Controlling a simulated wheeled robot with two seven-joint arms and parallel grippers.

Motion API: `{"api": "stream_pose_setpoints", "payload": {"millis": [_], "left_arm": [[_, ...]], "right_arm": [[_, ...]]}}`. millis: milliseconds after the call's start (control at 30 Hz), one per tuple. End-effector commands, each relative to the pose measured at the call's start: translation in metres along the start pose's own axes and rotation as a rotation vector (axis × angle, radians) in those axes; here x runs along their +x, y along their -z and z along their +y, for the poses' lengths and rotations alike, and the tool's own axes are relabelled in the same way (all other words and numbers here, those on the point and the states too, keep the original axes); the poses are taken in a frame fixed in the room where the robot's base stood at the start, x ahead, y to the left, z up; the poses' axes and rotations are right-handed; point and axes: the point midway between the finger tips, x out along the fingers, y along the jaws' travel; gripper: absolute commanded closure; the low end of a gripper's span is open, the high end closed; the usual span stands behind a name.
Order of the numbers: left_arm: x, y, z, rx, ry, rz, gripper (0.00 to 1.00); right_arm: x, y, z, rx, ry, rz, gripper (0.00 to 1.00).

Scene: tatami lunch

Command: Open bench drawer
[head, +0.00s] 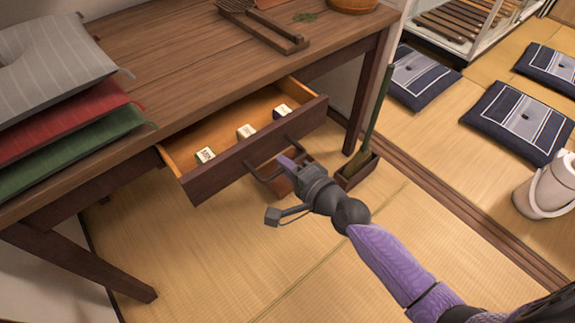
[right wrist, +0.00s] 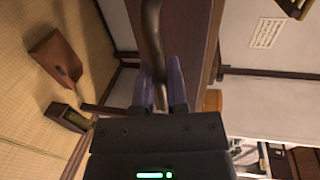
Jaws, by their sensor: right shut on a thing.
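The wooden bench (head: 170,70) stands at the left in the head view. Its drawer (head: 225,160) is pulled out, and small white-labelled boxes (head: 245,131) lie inside along its front. My right gripper (head: 290,165) is at the drawer's front, shut on the drawer handle (head: 262,172). The right wrist view shows the dark curved handle (right wrist: 152,40) between the two purple fingers (right wrist: 162,90), with the drawer front (right wrist: 185,40) beside it. My left gripper is in neither view.
Folded cushions (head: 60,110) are stacked on the bench's left end. A narrow wooden box (head: 358,170) with a green-handled tool stands on the tatami right of the drawer. Navy cushions (head: 520,118) and a white pot (head: 545,190) are farther right.

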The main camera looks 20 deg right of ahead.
Motion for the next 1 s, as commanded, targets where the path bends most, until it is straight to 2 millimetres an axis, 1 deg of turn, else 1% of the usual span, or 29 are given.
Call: {"api": "stream_pose_setpoints", "payload": {"millis": [33, 67, 100, 167, 200, 467, 533, 567, 667, 800, 900, 1000], "left_arm": [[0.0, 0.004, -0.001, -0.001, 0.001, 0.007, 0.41], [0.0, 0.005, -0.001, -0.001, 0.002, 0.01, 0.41], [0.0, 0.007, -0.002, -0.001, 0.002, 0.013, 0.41], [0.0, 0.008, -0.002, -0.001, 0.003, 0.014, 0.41], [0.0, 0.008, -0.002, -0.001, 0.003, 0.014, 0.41], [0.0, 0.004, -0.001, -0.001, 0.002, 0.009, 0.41], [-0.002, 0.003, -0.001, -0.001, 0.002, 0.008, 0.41], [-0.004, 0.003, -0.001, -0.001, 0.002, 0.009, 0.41], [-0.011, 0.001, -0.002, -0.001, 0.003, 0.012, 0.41], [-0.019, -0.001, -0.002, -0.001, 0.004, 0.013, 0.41], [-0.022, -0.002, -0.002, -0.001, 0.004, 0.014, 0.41], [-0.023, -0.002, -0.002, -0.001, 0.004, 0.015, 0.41]], "right_arm": [[0.0, -0.001, 0.001, 0.001, -0.003, -0.001, 1.0], [0.0, -0.001, 0.001, 0.001, -0.003, -0.001, 0.81], [0.0, -0.001, 0.002, 0.001, -0.004, -0.001, 0.72], [0.0, -0.001, 0.001, 0.001, -0.003, -0.001, 0.6], [0.0, -0.001, 0.001, 0.001, -0.003, -0.001, 0.51], [-0.001, 0.0, 0.001, 0.0, -0.002, -0.001, 0.51], [-0.005, 0.0, 0.0, -0.001, -0.002, 0.0, 0.51], [-0.009, 0.0, 0.0, -0.001, -0.003, -0.001, 0.51], [-0.03, 0.0, -0.002, -0.003, -0.004, -0.002, 0.51], [-0.064, 0.0, -0.001, -0.003, -0.006, -0.003, 0.51], [-0.084, -0.001, -0.001, -0.003, -0.005, -0.003, 0.51], [-0.096, 0.0, 0.0, -0.002, -0.003, -0.002, 0.51]]}}
